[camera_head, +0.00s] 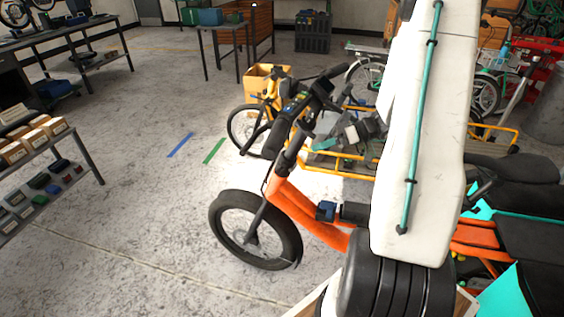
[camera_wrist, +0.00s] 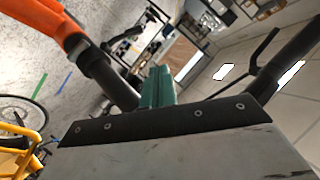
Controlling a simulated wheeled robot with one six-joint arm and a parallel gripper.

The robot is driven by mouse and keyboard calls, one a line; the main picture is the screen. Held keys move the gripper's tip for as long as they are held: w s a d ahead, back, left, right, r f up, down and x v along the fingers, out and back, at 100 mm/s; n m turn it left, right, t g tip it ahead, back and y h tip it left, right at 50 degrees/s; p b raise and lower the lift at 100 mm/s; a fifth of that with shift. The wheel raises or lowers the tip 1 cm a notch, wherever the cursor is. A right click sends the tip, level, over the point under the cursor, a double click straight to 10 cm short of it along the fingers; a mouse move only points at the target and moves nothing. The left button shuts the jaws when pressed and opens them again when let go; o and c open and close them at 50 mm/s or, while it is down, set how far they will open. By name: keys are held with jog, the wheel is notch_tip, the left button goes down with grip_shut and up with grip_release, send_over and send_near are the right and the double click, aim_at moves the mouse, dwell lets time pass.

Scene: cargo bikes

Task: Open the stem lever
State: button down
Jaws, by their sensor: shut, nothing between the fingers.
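An orange cargo bike (camera_head: 319,222) stands in front of me, with its dark stem (camera_head: 292,149) rising to the handlebar (camera_head: 296,105). In the wrist view, the dark stem tube (camera_wrist: 110,80) comes out of the orange head tube (camera_wrist: 58,25) and runs down behind my gripper. My gripper (camera_wrist: 157,85) shows there with teal fingers shut together and nothing between them. It is close beside the stem; I cannot tell whether it touches. A black bar (camera_wrist: 290,62) with a thin branch is at right. I cannot pick out the stem lever in either view.
A yellow cargo bike (camera_head: 329,170) stands behind the orange one. A shelf with small boxes (camera_head: 38,137) is at left, and workbenches (camera_head: 69,40) are at the back. My arm hides part of the orange bike.

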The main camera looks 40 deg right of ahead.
notch_tip(320, 180, down, 2)
jog(key=d+f+t, duration=0.1)
jog(key=d, duration=0.2)
send_over(280, 169)
jog(key=s+d, duration=0.4)
notch_tip(280, 169, down, 2)
jog(key=shift+t, duration=0.4)
jog(key=a+f, duration=0.3)
jog(key=shift+w+a+f, duration=0.2)
jog(key=shift+w+f, duration=0.05)
